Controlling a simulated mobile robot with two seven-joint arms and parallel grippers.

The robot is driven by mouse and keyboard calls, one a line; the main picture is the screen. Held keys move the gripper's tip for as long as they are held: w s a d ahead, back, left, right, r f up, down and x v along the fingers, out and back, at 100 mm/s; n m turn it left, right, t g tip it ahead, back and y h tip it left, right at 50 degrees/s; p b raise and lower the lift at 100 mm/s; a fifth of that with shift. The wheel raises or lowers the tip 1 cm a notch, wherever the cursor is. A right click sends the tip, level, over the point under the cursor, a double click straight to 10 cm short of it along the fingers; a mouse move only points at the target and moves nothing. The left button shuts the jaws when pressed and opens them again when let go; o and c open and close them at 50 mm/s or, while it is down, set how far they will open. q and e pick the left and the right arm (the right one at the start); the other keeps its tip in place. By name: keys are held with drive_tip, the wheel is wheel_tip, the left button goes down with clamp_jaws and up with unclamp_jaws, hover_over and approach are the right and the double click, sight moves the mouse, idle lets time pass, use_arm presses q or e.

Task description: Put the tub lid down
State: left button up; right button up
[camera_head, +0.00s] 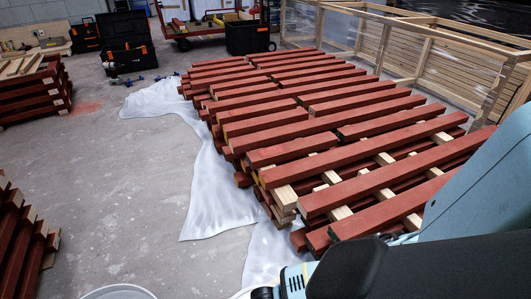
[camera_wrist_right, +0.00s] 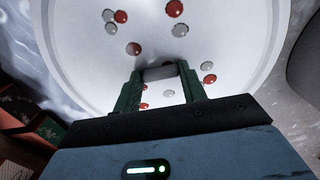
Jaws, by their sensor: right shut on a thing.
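The tub lid (camera_wrist_right: 225,45) is a broad, round, pale disc with a raised rim and red and grey paint spots. It fills most of the right wrist view. My right gripper (camera_wrist_right: 160,73) has its two green fingers shut on a small grey grip at the lid's middle. I cannot tell whether the lid touches anything beneath it. In the head view, my right arm covers the lower right, and the gripper's hold is hidden there. A round white rim (camera_head: 118,289), perhaps the tub's, shows at the bottom edge. My left gripper is not in view.
Red-painted battens (camera_head: 300,130) lie in a wide stack on pale spacers over white sheeting (camera_head: 205,190). More battens (camera_head: 18,245) stand stacked at the left. The grey concrete floor (camera_head: 110,190) between them is clear. A wooden frame (camera_head: 430,60) stands at the back right.

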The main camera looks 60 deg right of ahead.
drive_tip(key=shift+f, duration=0.65)
drive_tip(key=shift+b, duration=0.3)
drive_tip(key=shift+f, duration=0.15)
drive_tip(key=o, duration=0.8)
drive_tip(key=shift+o, duration=1.4)
drive_tip(key=shift+r, duration=0.25)
use_arm(q)
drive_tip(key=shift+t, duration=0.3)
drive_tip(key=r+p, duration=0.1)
drive_tip(key=p, duration=0.1)
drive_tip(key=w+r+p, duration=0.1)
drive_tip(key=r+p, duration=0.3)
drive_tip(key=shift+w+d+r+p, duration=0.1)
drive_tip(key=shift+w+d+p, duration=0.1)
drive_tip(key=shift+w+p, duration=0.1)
use_arm(e)
wheel_tip(320, 180, up, 12)
